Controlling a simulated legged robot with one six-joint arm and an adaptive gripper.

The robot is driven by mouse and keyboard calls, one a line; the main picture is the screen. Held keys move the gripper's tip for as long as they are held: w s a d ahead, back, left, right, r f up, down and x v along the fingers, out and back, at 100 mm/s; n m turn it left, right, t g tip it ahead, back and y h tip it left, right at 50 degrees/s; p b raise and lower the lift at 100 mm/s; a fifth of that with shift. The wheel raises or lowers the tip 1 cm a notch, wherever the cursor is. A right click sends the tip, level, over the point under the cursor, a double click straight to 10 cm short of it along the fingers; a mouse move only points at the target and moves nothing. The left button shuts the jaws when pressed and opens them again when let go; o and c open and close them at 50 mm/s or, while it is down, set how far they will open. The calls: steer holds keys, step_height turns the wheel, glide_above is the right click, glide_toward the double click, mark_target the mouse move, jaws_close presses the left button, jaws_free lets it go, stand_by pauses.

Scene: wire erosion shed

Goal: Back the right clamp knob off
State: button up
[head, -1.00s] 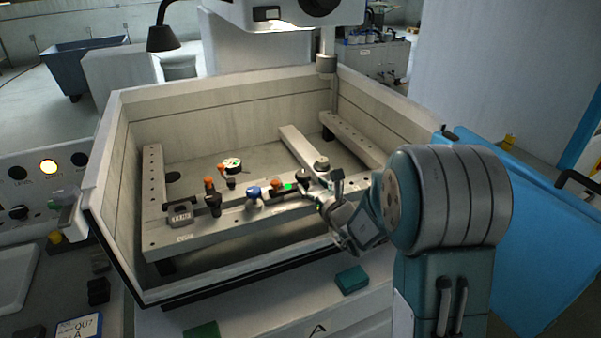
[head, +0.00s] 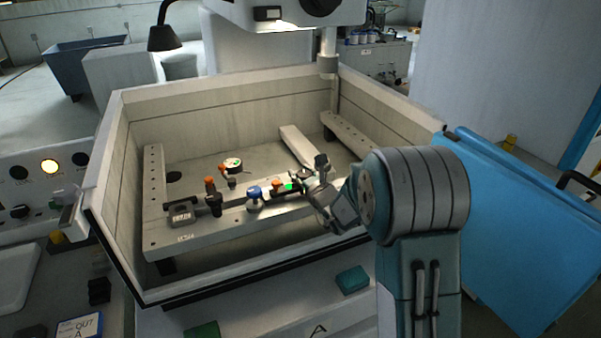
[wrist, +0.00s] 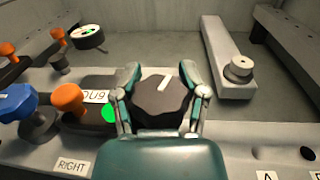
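The right clamp knob (wrist: 162,100) is a black, scalloped knob with a white mark on top. In the wrist view it stands between the two fingers of my gripper (wrist: 162,78), one on each side. The fingers lie close along its sides; I cannot tell whether they press on it. A label reading RIGHT (wrist: 72,166) is on the pale beam to the lower left. In the head view my gripper (head: 312,172) reaches in from the right over the beam (head: 210,232) and mostly hides the knob.
A green light (wrist: 109,113), an orange knob (wrist: 70,98) and a blue knob (wrist: 17,100) lie close to the left of my gripper. A round metal post (wrist: 239,68) stands on a bar at the right. Tank walls (head: 215,100) surround the beam.

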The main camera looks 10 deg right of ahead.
steer(key=shift+n+y, duration=0.3)
steer(key=shift+y, duration=0.2)
steer(key=n+g+y, duration=0.1)
steer(key=y, duration=0.1)
steer(key=n+g+y, duration=0.1)
steer(key=n+y, duration=0.1)
steer(key=shift+s+a+g+y, duration=0.2)
steer(key=shift+g+y, duration=0.1)
steer(key=shift+g, duration=0.1)
steer(key=n+g+y, duration=0.4)
steer(key=g, duration=0.1)
steer(key=shift+s+a+f+n+y, duration=0.1)
steer(key=shift+s+a+n+y, duration=0.2)
steer(key=shift+n, duration=0.1)
steer(key=n+g, duration=0.1)
steer(key=g, duration=0.1)
steer(key=n+g+y, duration=0.1)
steer(key=n+g, duration=0.1)
steer(key=n+g+y, duration=0.1)
steer(key=g, duration=0.1)
steer(key=shift+s+a+n+g, duration=0.1)
steer(key=shift+s+n+g, duration=0.2)
steer(key=shift+g, duration=0.1)
steer(key=shift+s+n+g, duration=0.15)
steer(key=shift+n+g, duration=0.75)
steer(key=shift+g, duration=0.45)
steer(key=shift+s+n+g, duration=0.1)
steer(key=shift+n+g, duration=0.8)
steer(key=shift+g, duration=0.75)
steer(key=shift+r, duration=0.2)
